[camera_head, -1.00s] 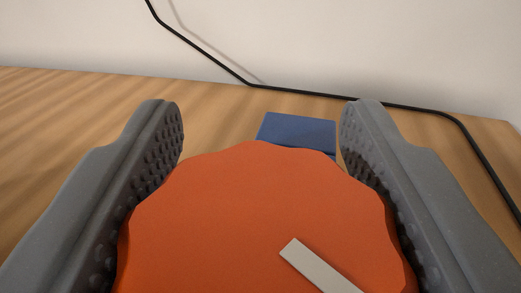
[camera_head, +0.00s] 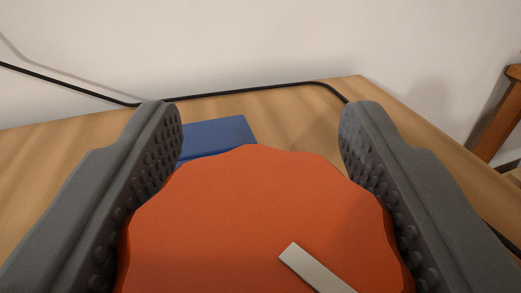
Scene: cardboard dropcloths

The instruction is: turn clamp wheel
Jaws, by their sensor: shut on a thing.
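The orange clamp wheel (camera_head: 240,215) has a scalloped rim and a pale grey bar mark (camera_head: 312,268) on its face. It fills the lower middle of the view, and its lower edge is cut off by the frame. My gripper (camera_head: 258,125) has a grey, studded finger on each side of the wheel. The fingers are shut on the wheel, touching its rim at left and right low in the view. Their tips reach past the wheel's far edge.
A blue flat block (camera_head: 218,135) lies on the wooden table (camera_head: 300,115) just beyond the wheel. A black cable (camera_head: 240,92) runs along the table's back edge by the white wall. A brown wooden piece of furniture (camera_head: 497,120) stands at the far right.

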